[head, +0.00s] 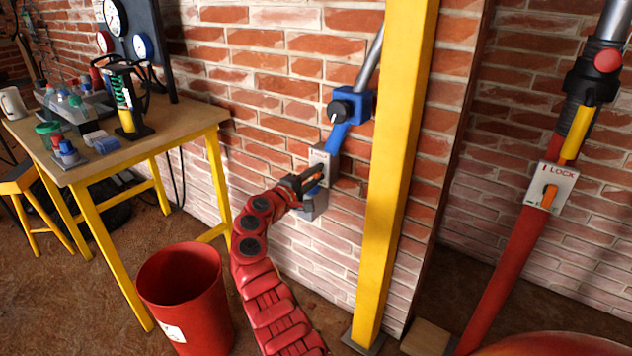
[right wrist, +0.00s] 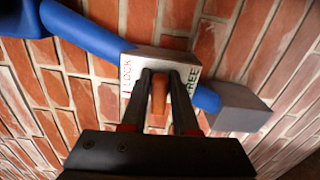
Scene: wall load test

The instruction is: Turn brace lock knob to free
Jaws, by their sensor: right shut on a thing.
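A blue brace (head: 337,138) leans against the brick wall, left of the yellow post. It carries a pale lock plate (head: 320,160), whose LOCK and FREE lettering shows either side of my fingers in the right wrist view (right wrist: 181,56). My right gripper (head: 312,180) is shut on the plate's orange knob (right wrist: 158,94), with one finger on each side of it. The fingers hide part of the knob and plate, so I cannot tell its exact setting. My left gripper is not in view.
A second, red brace (head: 508,262) at the right has its own LOCK plate (head: 562,176) with an orange knob (head: 549,196). A yellow post (head: 392,190) stands close right of my gripper. A red bin (head: 188,300) and a cluttered workbench (head: 165,128) are at the left.

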